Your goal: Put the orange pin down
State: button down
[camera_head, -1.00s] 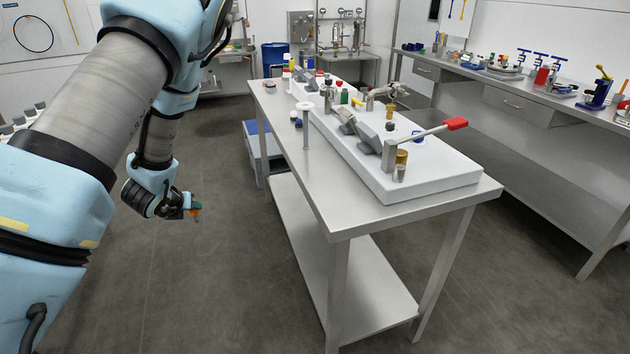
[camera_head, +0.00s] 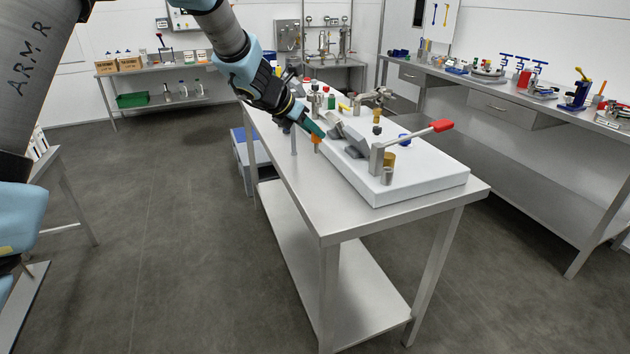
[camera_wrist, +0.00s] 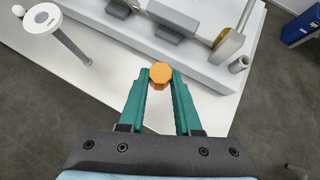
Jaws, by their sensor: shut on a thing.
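The orange pin (camera_wrist: 160,74) is held between the teal fingertips of my gripper (camera_wrist: 159,88) in the wrist view, with its flat head facing the camera. In the head view the orange pin (camera_head: 316,138) shows just below the tips of my gripper (camera_head: 313,129), over the left edge of the steel table (camera_head: 300,200). The lower part of the pin is hidden in the wrist view. I cannot tell whether its lower end touches the tabletop.
A white fixture block (camera_head: 425,185) with grey clamps and a red-handled lever (camera_head: 440,126) stands right of my gripper. A grey post with a round white top (camera_wrist: 42,19) stands on the table to the left in the wrist view. The table's near end is bare.

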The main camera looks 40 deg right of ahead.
notch_tip(320, 180, down, 10)
jog(key=shift+r, duration=0.2)
dwell(0.3)
jog(key=c, duration=0.6)
grip_release()
jog(key=shift+r, duration=0.1)
jog(key=b+v, duration=0.2)
jog(key=v, duration=1)
jog(key=shift+w+a, duration=0.1)
jog(key=shift+a, duration=0.05)
